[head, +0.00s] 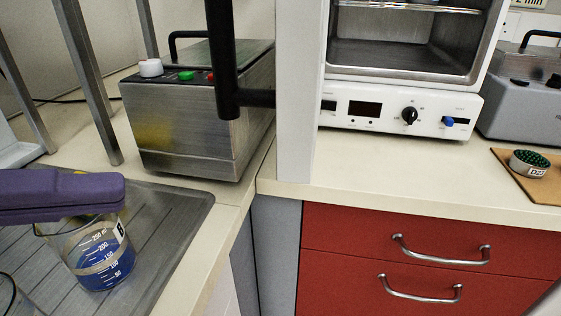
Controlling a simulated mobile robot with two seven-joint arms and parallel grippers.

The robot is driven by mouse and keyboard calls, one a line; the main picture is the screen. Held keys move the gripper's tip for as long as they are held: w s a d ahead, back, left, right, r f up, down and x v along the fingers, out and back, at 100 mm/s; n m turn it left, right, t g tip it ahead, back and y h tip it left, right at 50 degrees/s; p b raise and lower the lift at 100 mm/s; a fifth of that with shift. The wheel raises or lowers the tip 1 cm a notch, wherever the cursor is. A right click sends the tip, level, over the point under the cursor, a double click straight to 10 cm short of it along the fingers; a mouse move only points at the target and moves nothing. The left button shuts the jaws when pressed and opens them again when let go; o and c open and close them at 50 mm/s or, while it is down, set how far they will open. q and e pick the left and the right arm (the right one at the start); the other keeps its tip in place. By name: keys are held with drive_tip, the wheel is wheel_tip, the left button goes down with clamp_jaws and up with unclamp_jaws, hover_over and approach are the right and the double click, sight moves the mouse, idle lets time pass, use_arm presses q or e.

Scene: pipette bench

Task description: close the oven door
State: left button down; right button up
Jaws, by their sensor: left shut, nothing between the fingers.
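The oven (400,100) stands on the bench at the upper right, with its chamber exposed. Its white door (312,90) is swung open and seen nearly edge-on, standing out toward me at the chamber's left side. The door's black bar handle (224,60) sticks out to the left of the door, in front of a metal box. My left gripper (120,190) is purple, shut and empty. It comes in from the left at the lower left, well apart from the door and handle. My right gripper is not in view.
A beaker with blue liquid (100,262) stands on the grey draining surface (180,215), partly hidden behind my left gripper. A metal box with buttons (190,125) stands behind the handle. Red drawers (400,225) lie below the bench. A small dish (530,164) sits at the right.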

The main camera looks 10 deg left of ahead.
use_arm(q)
drive_tip(key=w+a+n+t+h+b, duration=0.2)
drive_tip(key=a+n+t+b, duration=0.1)
drive_tip(key=b, duration=0.2)
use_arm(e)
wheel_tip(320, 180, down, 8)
use_arm(q)
drive_tip(key=n+p, duration=0.1)
drive_tip(key=p, duration=0.3)
approach(270, 104)
drive_tip(key=w, duration=0.3)
drive_tip(key=shift+w+d+r+t, duration=0.1)
drive_tip(key=shift+w+d+t, duration=0.15)
drive_tip(key=shift+d+t, duration=0.1)
drive_tip(key=d+p, duration=0.1)
drive_tip(key=d, duration=0.2)
drive_tip(key=shift+d+p, duration=0.2)
drive_tip(key=shift+p, duration=0.2)
drive_tip(key=shift+d+f, duration=0.4)
drive_tip(key=shift+f, duration=0.05)
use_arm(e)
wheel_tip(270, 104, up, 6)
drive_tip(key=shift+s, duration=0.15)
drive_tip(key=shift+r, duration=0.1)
